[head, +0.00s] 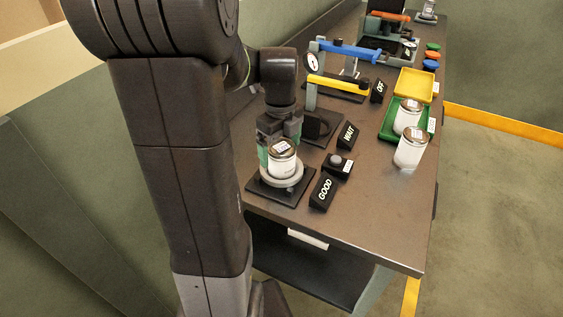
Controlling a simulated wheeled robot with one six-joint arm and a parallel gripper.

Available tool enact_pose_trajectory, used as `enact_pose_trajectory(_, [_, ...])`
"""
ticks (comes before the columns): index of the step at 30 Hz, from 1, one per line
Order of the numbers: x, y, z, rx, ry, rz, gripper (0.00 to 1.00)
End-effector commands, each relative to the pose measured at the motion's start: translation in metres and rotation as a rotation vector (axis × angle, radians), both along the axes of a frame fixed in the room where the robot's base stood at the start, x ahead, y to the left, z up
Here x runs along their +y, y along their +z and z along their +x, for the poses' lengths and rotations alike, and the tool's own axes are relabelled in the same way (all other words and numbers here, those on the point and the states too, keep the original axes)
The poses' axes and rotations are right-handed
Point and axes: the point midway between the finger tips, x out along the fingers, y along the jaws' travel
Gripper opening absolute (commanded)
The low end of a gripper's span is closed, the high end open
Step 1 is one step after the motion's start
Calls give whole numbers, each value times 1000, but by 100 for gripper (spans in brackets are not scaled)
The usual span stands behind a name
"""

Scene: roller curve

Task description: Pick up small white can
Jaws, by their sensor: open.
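A small white can (282,164) with a brownish top and a label stands upright on a round grey stand with a black base, near the front left of the bench. My gripper (279,137) is low, right behind this can, and is open. The can hides part of the gripper, so I cannot tell whether the fingers touch it. Two more white cans stand at the right: one (406,120) at the green tray, and one (410,152) on the bench in front of that tray.
Black signs read GOOD (322,193), WAIT (347,135) and OFF (378,91). A button box (338,166) sits right of the stand. Yellow (338,85) and blue (350,49) lever clamps stand behind. The bench's front right is clear.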

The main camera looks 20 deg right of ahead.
Motion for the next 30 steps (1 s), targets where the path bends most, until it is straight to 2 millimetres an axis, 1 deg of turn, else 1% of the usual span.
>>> enact_pose_trajectory(3, [-2, -19, -1, 6, -1, 3, 91])
enact_pose_trajectory(7, [-2, -36, -1, 4, 0, 3, 91])
enact_pose_trajectory(10, [-3, -40, -1, 1, 0, 1, 91])
enact_pose_trajectory(16, [-3, -41, 0, 0, 0, 0, 91])
enact_pose_trajectory(17, [-3, -40, 0, 0, 0, 0, 87])
enact_pose_trajectory(18, [-3, -40, 0, 0, 0, 0, 80])
enact_pose_trajectory(20, [-3, -40, 0, 0, 0, 0, 68])
enact_pose_trajectory(21, [-3, -40, 0, 0, 0, 0, 60])
enact_pose_trajectory(25, [-2, -40, 0, 0, 1, 0, 34])
enact_pose_trajectory(27, [-3, -40, 0, 0, 1, -1, 25])
enact_pose_trajectory(30, [-3, -40, 0, 0, 1, -1, 25])
